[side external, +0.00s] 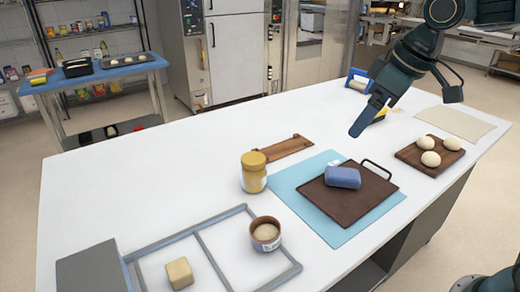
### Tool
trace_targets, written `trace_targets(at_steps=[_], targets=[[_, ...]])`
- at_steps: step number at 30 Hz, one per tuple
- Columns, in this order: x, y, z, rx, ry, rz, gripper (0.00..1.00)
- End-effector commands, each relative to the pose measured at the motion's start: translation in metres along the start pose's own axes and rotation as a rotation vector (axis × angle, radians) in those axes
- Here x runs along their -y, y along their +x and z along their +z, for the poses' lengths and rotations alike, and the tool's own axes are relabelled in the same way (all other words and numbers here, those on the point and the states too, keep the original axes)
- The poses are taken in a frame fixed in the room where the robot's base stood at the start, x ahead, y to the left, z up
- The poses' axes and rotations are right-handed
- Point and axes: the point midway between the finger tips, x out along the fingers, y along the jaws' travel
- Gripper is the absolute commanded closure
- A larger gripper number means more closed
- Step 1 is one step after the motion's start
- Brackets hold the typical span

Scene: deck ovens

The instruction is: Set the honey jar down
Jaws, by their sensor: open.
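The honey jar (254,173), a clear jar with amber contents, a pale label and a yellow lid, stands upright on the white counter (170,165). It is left of the blue mat and close behind the grey frame. My gripper (366,118) is in the upper right, well apart from the jar, pointing down and to the left. It is open, and nothing shows held in it. From this side its fingers largely overlap.
Dough balls sit on a wooden board (411,155) at right.

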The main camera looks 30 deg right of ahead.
Motion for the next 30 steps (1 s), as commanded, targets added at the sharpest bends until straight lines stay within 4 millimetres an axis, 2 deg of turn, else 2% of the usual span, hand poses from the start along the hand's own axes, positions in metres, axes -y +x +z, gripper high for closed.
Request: trace_targets(at_steps=[3, 9, 18, 24, 30], targets=[[0.002, -0.015, 0.030, -0.018, 0.055, 0.023, 0.13], [0.007, -0.029, 0.080, -0.043, 0.146, 0.056, 0.13], [0.015, -0.033, 0.147, -0.078, 0.270, 0.098, 0.13], [0.017, -0.030, 0.167, -0.089, 0.307, 0.110, 0.13], [0.017, -0.030, 0.169, -0.088, 0.313, 0.111, 0.13]])
